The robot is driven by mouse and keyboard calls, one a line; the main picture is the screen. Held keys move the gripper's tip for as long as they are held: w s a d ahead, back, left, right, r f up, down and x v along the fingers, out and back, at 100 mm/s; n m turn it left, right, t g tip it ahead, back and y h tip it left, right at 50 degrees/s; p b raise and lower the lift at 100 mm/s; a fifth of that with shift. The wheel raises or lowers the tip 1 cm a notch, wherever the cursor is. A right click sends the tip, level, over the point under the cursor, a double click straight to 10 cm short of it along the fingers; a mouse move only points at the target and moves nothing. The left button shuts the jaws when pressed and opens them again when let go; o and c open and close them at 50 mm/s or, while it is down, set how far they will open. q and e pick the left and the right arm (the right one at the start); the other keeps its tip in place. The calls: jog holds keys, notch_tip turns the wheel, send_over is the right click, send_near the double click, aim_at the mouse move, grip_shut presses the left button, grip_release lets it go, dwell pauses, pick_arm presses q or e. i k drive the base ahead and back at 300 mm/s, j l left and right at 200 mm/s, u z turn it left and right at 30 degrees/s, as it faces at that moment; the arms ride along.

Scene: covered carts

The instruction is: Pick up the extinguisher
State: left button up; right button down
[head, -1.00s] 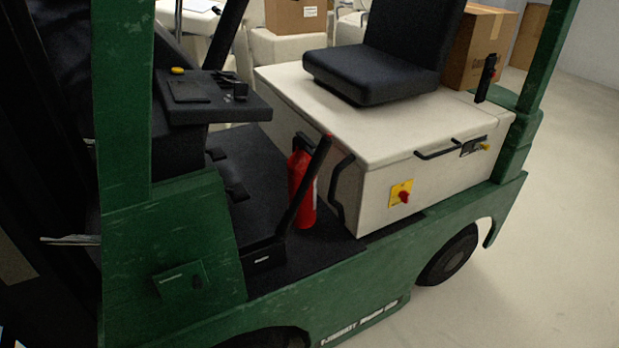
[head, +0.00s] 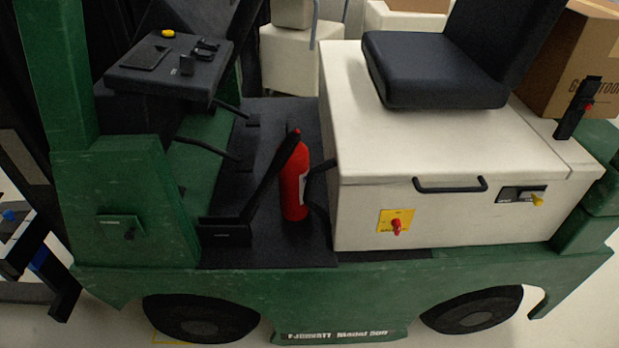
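The red fire extinguisher (head: 294,186) stands upright on the dark floor of a green cart in the head view. It is beside the left side of the white seat box. A black lever with a red tip slants up in front of it and hides part of its left side and top. A pale label shows on its right side. Neither of my grippers is in view.
The green cart body (head: 350,270) has a low sill in front of the extinguisher. The white seat box (head: 365,150) carries a black seat (head: 440,70). A black dashboard (head: 165,68) is at left. Cardboard boxes (head: 575,60) stand behind at right.

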aim_at(291, 179)
jog(key=l+u, duration=0.2)
jog(key=l, duration=0.5)
jog(key=l+u, duration=0.2)
jog(key=l, duration=0.55)
jog(key=k+l+u, duration=0.2)
jog(key=l, duration=0.5)
jog(key=l+u, duration=0.3)
jog(key=l, duration=1.35)
jog(key=k, duration=0.05)
